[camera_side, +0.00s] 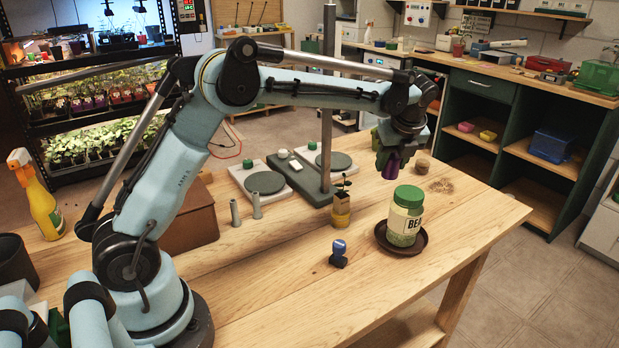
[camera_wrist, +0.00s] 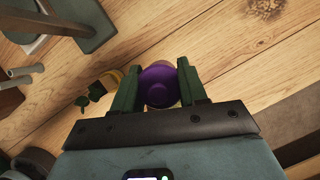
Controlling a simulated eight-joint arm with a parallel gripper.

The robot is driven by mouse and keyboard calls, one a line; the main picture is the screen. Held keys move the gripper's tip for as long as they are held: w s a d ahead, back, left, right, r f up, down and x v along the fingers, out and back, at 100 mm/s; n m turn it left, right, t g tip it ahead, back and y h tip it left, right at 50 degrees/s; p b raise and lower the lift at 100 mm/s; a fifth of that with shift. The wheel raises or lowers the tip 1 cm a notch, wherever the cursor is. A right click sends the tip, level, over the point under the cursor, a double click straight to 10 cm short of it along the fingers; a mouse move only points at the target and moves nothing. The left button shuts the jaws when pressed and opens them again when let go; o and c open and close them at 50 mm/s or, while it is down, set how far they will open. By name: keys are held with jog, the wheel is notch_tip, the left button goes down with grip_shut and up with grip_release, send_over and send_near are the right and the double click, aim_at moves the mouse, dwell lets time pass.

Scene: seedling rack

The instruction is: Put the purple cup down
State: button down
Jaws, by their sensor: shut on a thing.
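The purple cup (camera_side: 392,166) is held by my gripper (camera_side: 390,158) above the wooden table. In the wrist view the cup (camera_wrist: 159,84) sits between the two green fingers of my gripper (camera_wrist: 158,88), which are shut on it. In the side view the cup hangs behind and above the jar with the green lid, apart from the table. The fingers hide part of the cup in the side view.
A labelled jar (camera_side: 405,217) stands on a dark saucer (camera_side: 387,243) near the table's right edge. A potted seedling (camera_side: 342,209), a blue-topped object (camera_side: 339,253) and a metal post (camera_side: 327,100) are left of it. A small brown pot (camera_side: 422,166) stands behind. The front tabletop (camera_side: 270,290) is clear.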

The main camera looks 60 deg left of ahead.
jog(key=w+a+f, duration=0.1)
jog(key=a+f, duration=0.1)
jog(key=a, duration=0.1)
jog(key=w+a+f, duration=0.1)
jog(key=a+f, duration=0.1)
jog(key=a, duration=0.2)
jog(key=a+f, duration=0.3)
jog(key=a, duration=0.1)
jog(key=shift+w+a+f, duration=0.1)
jog(key=shift+w+a, duration=0.05)
jog(key=shift+w, duration=0.25)
jog(key=shift+f, duration=1.9)
jog(key=shift+f, duration=0.15)
jog(key=c, duration=0.6)
grip_release()
